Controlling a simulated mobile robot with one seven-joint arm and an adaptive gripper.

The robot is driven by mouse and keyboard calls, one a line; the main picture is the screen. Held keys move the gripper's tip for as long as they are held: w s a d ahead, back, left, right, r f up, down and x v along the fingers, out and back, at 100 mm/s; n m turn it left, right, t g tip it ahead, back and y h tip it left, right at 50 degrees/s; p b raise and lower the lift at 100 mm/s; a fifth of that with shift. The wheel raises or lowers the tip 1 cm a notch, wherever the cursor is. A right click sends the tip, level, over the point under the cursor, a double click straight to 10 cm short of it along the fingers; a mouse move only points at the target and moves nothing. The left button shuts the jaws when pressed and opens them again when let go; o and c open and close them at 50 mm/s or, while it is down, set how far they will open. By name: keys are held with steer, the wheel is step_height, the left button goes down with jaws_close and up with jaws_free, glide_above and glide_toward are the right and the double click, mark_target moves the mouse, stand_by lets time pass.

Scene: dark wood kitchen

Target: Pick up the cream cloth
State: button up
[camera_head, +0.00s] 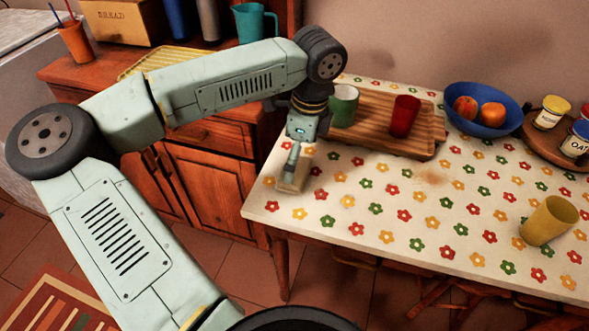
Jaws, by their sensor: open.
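The cream cloth (299,178) appears as a small pale patch at the left edge of the flowered table, directly under my gripper. It is partly hidden by the gripper, and its outline blends with the pale tabletop. My gripper (291,170) points down over it with its jaws open. The fingertips are at or just above the cloth; I cannot tell whether they touch it.
On the flowered table (390,222), a wooden tray (372,120) holds a green cup (343,105) and a red cup (404,116). A blue fruit bowl (484,125), jars on a round board (540,148) and a tilted yellow cup (549,221) stand rightward. The front middle is clear.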

steer(key=shift+w+a+f+p, duration=0.1)
steer(key=shift+a+f+p, duration=0.1)
steer(key=shift+f, duration=0.7)
steer(key=shift+a+f+p, duration=0.15)
steer(key=shift+f, duration=0.7)
steer(key=c, duration=1)
